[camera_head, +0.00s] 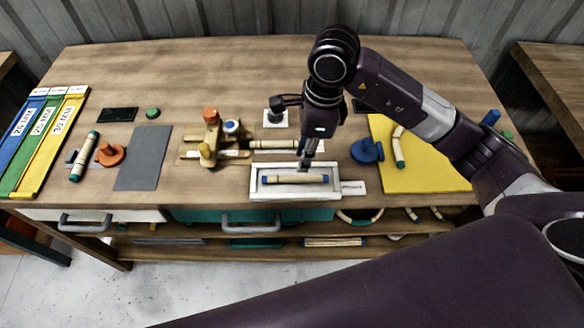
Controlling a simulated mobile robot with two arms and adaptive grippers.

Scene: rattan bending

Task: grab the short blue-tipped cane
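A short pale cane with blue tips (285,180) lies lengthwise in a shallow white tray (258,191) near the front middle of the bench. My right gripper (306,163) points down from above at the tray's back side, just behind the middle of the cane. Its fingers look small and close together, and I cannot tell whether they are open or whether they touch the cane. My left gripper is not in view.
A wooden jig with orange and blue knobs (211,118) stands left of the tray. A blue knob piece (367,151) and a yellow mat (431,174) with a bent green-tipped cane (398,150) lie right. A grey mat (143,160) and a straight green-tipped cane (84,157) lie left.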

